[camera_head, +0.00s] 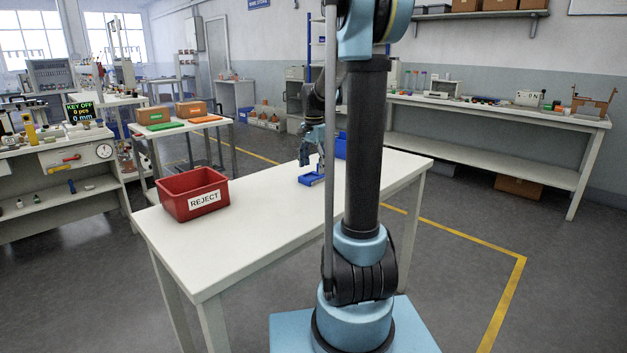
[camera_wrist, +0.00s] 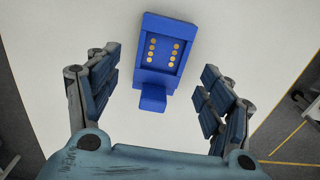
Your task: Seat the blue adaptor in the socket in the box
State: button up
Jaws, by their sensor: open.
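A blue piece with two rows of gold contacts in a recess and a small block at its near end, apparently the blue adaptor (camera_wrist: 154,103), lies on the white table. It also shows in the head view (camera_head: 312,179) below my gripper (camera_head: 307,158). In the wrist view my gripper (camera_wrist: 160,78) is open and empty, with its fingers apart on either side of the piece's near end and not touching it. A blue box (camera_head: 341,146) stands farther back on the table, partly hidden behind my arm. Its inside and any socket are hidden.
A red bin labelled REJECT (camera_head: 194,193) stands at the left of the white table (camera_head: 258,222). The tabletop between the bin and the blue piece is clear. Other benches with equipment stand away along the walls.

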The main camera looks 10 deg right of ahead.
aim_at(313, 177)
jog(key=shift+a+f, duration=0.1)
jog(key=shift+f, duration=1.6)
jog(key=shift+c, duration=0.3)
jog(key=c, duration=1.3)
jog(key=shift+r, duration=0.1)
jog(key=shift+c, duration=0.2)
